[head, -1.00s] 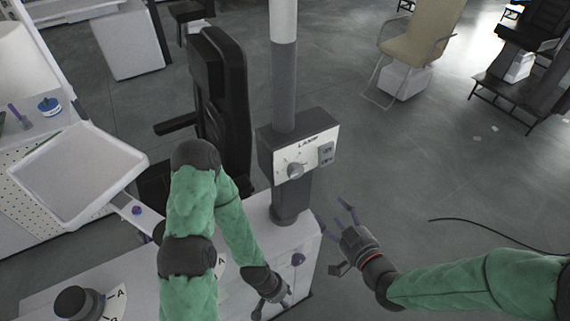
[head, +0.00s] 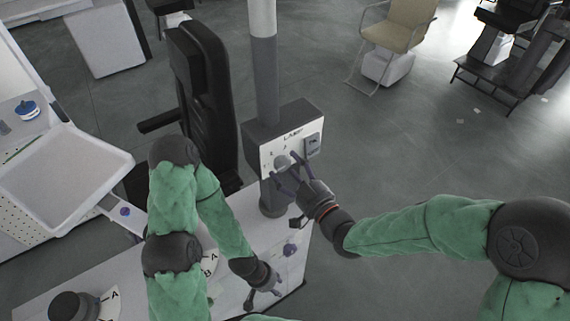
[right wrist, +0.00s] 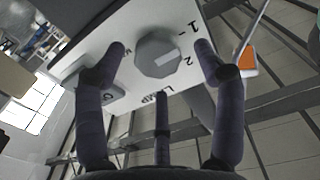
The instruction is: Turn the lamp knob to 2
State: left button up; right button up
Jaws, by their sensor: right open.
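The lamp knob (head: 282,161) is a grey round knob on the white front of the dark LAMP box (head: 254,150), which sits on a column. My right gripper (head: 290,174) is open right in front of the knob. In the right wrist view its fingers (right wrist: 160,62) spread around the knob; contact is not visible. My left gripper (head: 264,294) is low over the white cabinet, with its fingers apart and empty.
A grey switch panel (head: 312,146) is beside the knob on the box. The white cabinet (head: 285,262) below carries another dark knob (head: 74,306) with lettered dials. A black chair (head: 204,95) stands behind left, and a white tray (head: 65,180) at left. Open floor lies to the right.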

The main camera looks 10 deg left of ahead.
jog(key=shift+x, duration=1.1)
jog(key=shift+d+r, duration=0.1)
jog(key=c, duration=1.1)
